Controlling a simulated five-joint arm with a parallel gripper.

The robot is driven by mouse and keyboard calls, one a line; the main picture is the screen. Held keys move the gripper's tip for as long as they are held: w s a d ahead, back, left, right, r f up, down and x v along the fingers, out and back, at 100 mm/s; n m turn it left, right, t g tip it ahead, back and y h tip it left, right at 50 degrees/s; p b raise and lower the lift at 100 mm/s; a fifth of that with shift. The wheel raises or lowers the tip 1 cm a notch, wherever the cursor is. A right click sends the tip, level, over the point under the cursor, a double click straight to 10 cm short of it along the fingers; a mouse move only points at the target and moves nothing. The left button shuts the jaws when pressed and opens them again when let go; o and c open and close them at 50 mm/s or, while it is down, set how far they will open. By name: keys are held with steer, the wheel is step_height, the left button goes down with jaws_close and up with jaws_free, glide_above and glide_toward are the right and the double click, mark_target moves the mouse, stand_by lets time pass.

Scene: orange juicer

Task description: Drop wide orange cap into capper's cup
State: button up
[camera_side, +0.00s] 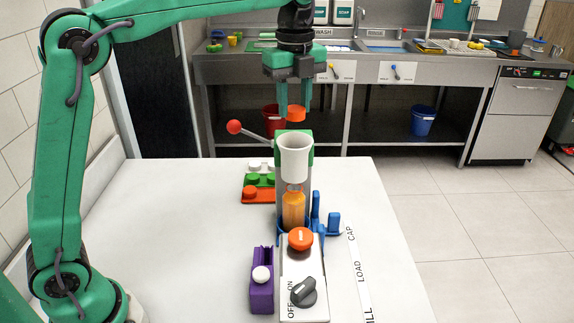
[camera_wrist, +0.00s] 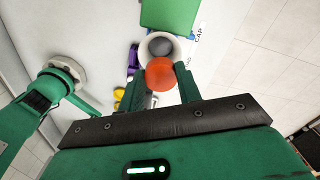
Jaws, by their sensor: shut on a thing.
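My gripper (camera_side: 294,113) is shut on the orange cap (camera_side: 297,115), which sits between the fingertips. The white cup (camera_side: 294,158) of the capper is below it, with a small gap between the cap and the cup's rim. In the wrist view my gripper (camera_wrist: 162,75) has the orange cap (camera_wrist: 160,74) between its fingers. There the cap overlaps the near edge of the white cup (camera_wrist: 178,46), whose inside looks dark. An orange bottle (camera_side: 294,209) stands under the cup in the capper.
A lever with a red ball (camera_side: 234,127) sticks out left of the cup. A rack of spare caps (camera_side: 259,180) stands left of the capper. The orange button (camera_side: 301,239), grey knob (camera_side: 303,292) and purple holder (camera_side: 262,283) are in front. The white table's left side is clear.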

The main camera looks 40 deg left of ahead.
steer(key=shift+f, duration=2.3)
steer(key=shift+f, duration=0.1)
steer(key=o, duration=1)
steer(key=shift+r, duration=3)
